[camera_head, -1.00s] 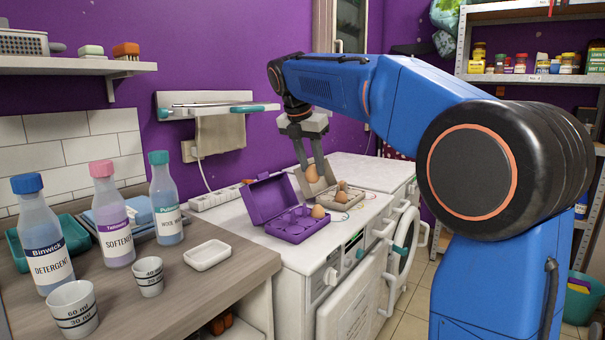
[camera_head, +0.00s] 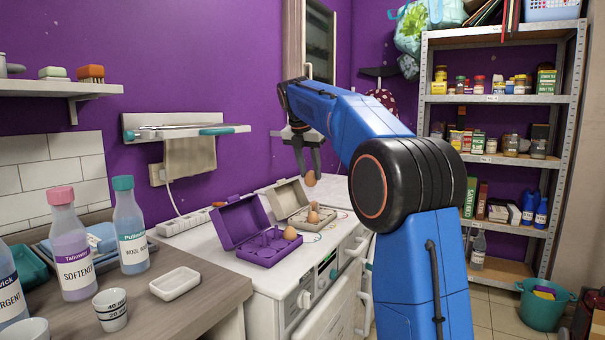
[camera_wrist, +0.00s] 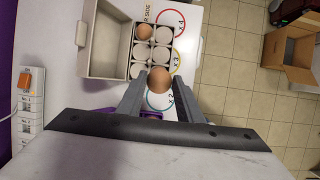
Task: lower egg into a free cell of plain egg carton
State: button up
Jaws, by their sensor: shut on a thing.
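My gripper (camera_head: 306,170) is shut on a brown egg (camera_head: 309,179). A brown egg (camera_wrist: 144,32) rests in a far corner cell there, and several other cells look empty. The held egg partly hides the near right cell.
An open purple egg carton (camera_head: 240,220) with one egg (camera_head: 290,233) stands left of the plain carton. A power strip (camera_head: 184,223) lies behind it. Coloured ring markings (camera_wrist: 179,22) lie along the plain carton's side. Bottles and cups stand on the left counter.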

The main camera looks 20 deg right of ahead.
jog(key=w+d+f, duration=0.2)
jog(key=w+d, duration=0.5)
jog(key=d, duration=0.3)
jog(key=shift+f, duration=0.4)
jog(key=shift+w, duration=0.15)
jog(key=shift+w+d, duration=0.2)
jog(key=shift+d, duration=0.1)
dwell(0.3)
notch_tip(320, 180, down, 7)
dwell(1.4)
jog(key=shift+f, duration=2.1)
dwell(2.0)
